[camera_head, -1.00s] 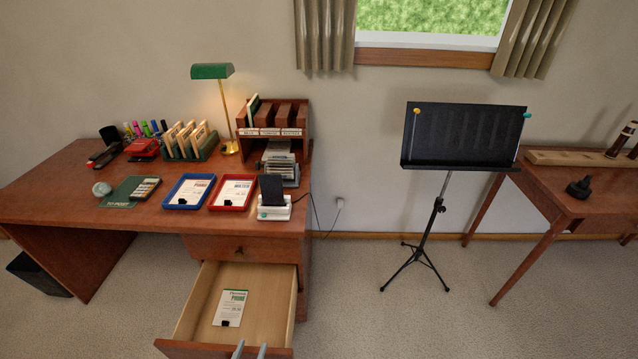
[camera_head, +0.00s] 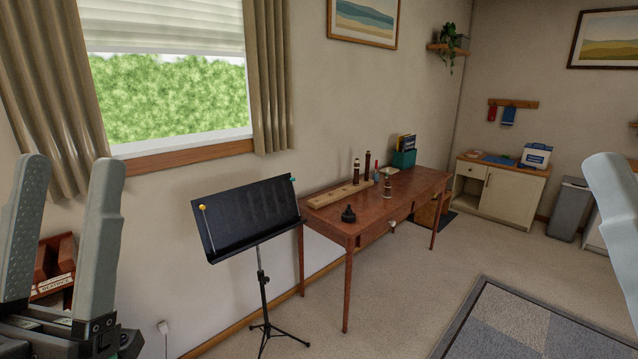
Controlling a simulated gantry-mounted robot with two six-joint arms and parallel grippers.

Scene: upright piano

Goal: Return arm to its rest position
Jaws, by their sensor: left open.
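My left gripper (camera_head: 68,172) is at the left edge of the view, raised with its fingers pointing up. Its two grey fingers are apart and nothing is between them. At the right edge, a pale grey finger of my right gripper (camera_head: 610,195) is partly in view. The rest of it is cut off by the frame, so its opening cannot be told.
A black music stand (camera_head: 245,218) stands left of centre, right of my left gripper. A wooden side table (camera_head: 400,200) holds woodwind parts. The desk's wooden sorter (camera_head: 62,250) shows partly behind my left gripper. A grey rug (camera_head: 525,325) lies at lower right.

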